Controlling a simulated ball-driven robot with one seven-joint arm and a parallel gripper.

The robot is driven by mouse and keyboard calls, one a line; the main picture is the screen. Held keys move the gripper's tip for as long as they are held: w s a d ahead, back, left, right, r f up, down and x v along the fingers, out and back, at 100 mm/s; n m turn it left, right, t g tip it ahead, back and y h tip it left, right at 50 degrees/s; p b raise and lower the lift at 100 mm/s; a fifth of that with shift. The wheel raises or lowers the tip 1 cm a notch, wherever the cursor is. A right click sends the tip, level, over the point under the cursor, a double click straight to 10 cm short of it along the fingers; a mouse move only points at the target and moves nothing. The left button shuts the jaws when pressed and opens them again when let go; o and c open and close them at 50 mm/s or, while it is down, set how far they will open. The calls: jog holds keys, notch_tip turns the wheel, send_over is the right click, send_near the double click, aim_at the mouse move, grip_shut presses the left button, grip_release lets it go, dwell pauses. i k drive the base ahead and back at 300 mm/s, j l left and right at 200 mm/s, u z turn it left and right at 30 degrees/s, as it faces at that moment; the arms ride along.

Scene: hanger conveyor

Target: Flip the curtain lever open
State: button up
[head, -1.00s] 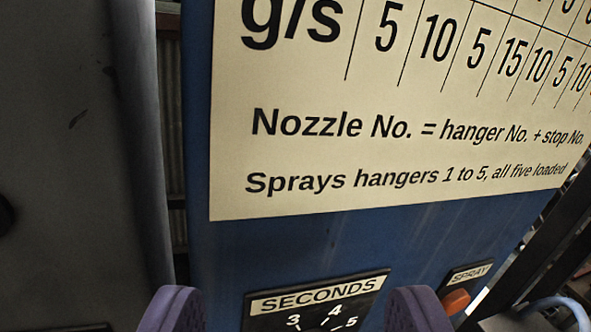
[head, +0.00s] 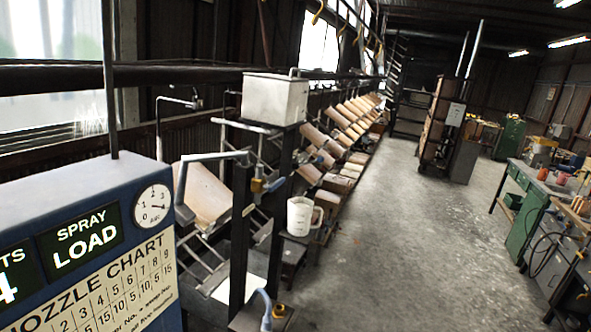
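I cannot tell for sure which part is the curtain lever. A small blue and yellow valve (head: 266,186) sits on the dark post below the white tank (head: 276,98), near the middle of the view. A grey pipe with a bent end (head: 212,157) reaches left from the post over a tilted tan board (head: 204,190). A blue curved part (head: 265,308) shows low at the bottom edge. My gripper is out of the picture, so its fingers do not show.
A blue control cabinet (head: 60,212) with a gauge, a SPRAY LOAD display and a nozzle chart (head: 125,283) fills the left. A white jug (head: 300,215) stands by the post. Racks of boards recede behind. The concrete floor (head: 400,235) is clear; a green workbench (head: 530,215) stands right.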

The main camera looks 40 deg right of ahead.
aim_at(311, 162)
jog(key=i+l+z, duration=0.1)
jog(key=i+l, duration=1.15)
jog(key=i, duration=0.15)
jog(key=i+l+z, duration=0.15)
jog(key=i+l, duration=0.5)
jog(key=i, duration=0.55)
